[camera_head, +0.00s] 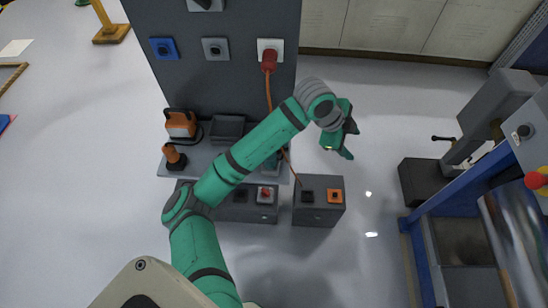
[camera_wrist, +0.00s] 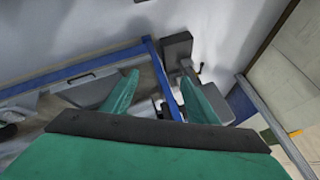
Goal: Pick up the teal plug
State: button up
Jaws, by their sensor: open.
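I cannot make out a clear teal plug in either view. In the head view, a small greyish-teal shape (camera_head: 272,165) shows on the bench shelf, partly hidden by my forearm, and I cannot tell what it is. My gripper (camera_head: 346,143) is out to the right of the dark panel, above the floor. In the wrist view my gripper (camera_wrist: 160,95) has its two green fingers spread with nothing between them.
A dark panel (camera_head: 225,90) carries several sockets, one with a red plug (camera_head: 268,62) and an orange cable. Grey boxes (camera_head: 318,214) stand below. An orange charger (camera_head: 181,123) sits left. A blue-framed workbench (camera_head: 425,250) with a vise stands right. Floor between is clear.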

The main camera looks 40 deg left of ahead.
jog(key=s+a+g+y, duration=0.1)
jog(key=s+a, duration=0.3)
jog(key=a, duration=0.2)
jog(key=s+a+g+y, duration=0.2)
jog(key=s+a, duration=0.2)
jog(key=a, duration=0.3)
jog(key=s+a+g+y, duration=0.1)
jog(key=s+a+g, duration=0.1)
jog(key=s+a, duration=0.2)
jog(key=shift+s+a+f+m, duration=0.1)
jog(key=shift+a+m, duration=0.05)
jog(key=shift+a, duration=0.5)
jog(key=shift+s+a+m, duration=0.1)
jog(key=shift+a+m, duration=0.05)
jog(key=shift+a, duration=0.45)
notch_tip(320, 180, down, 5)
jog(key=shift+s+a+f, duration=0.1)
jog(key=shift+a+f, duration=0.05)
jog(key=shift+f, duration=0.05)
jog(key=shift+a+f, duration=0.15)
jog(key=shift+f, duration=1.15)
jog(key=shift+a+f, duration=0.1)
jog(key=shift+f, duration=1.2)
jog(key=shift+w, duration=0.2)
jog(key=shift+c, duration=0.6)
jog(key=c, duration=1.1)
jog(key=shift+c, duration=0.2)
jog(key=shift+r, duration=0.1)
